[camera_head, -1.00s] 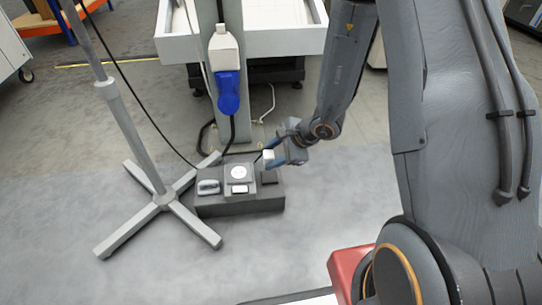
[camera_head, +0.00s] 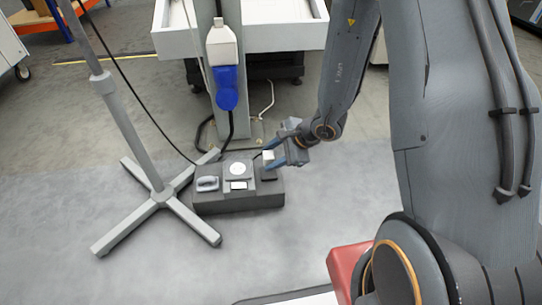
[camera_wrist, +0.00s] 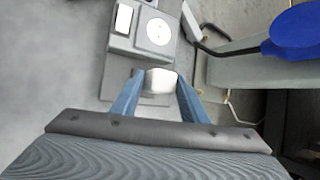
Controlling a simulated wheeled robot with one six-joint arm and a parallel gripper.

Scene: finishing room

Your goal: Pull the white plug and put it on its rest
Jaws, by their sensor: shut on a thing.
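The white plug (camera_head: 268,157) is between the fingers of my gripper (camera_head: 274,161), which is shut on it. In the wrist view the plug (camera_wrist: 161,82) shows as a white block between the blue fingertips (camera_wrist: 158,78). The grey block (camera_head: 238,204) on the floor carries a round white socket (camera_head: 237,169) at its middle, apart from the plug. A dark pad (camera_head: 269,178) lies at the block's right end, just below the plug in the head view. I cannot tell whether the plug touches it.
A grey handle-like piece (camera_head: 208,184) and a small white rectangle (camera_head: 239,185) are on the block. A stand with crossed feet (camera_head: 160,200) is close on the left. A blue connector (camera_head: 228,88) hangs on a post behind. Cables run behind the block. Floor in front is clear.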

